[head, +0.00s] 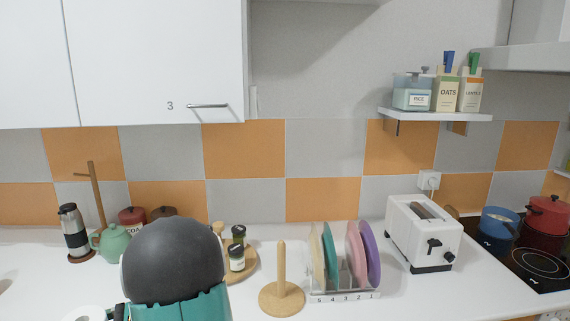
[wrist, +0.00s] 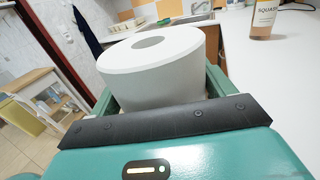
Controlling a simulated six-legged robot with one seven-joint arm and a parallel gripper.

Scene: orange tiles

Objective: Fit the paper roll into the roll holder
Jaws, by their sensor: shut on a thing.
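The paper roll (wrist: 150,62) is a thick white cylinder with a round hole in its top. It fills the middle of the wrist view, slightly tilted in the picture. My gripper (wrist: 162,92) is shut on it, with a green finger on each side. In the head view only a piece of the roll (head: 85,313) shows at the bottom left edge, and my dark, round arm link hides much around it. The roll holder (head: 282,272), a wooden post on a round base, stands upright and bare on the white counter, to the right of my arm and apart from the roll.
A rack with coloured plates (head: 345,292) stands close right of the holder. A round wooden tray (head: 248,268) with jars is close to its left. A toaster (head: 424,235) is farther right. A teapot (head: 109,243) and flask (head: 73,232) stand left. A bottle (wrist: 264,18) shows in the wrist view.

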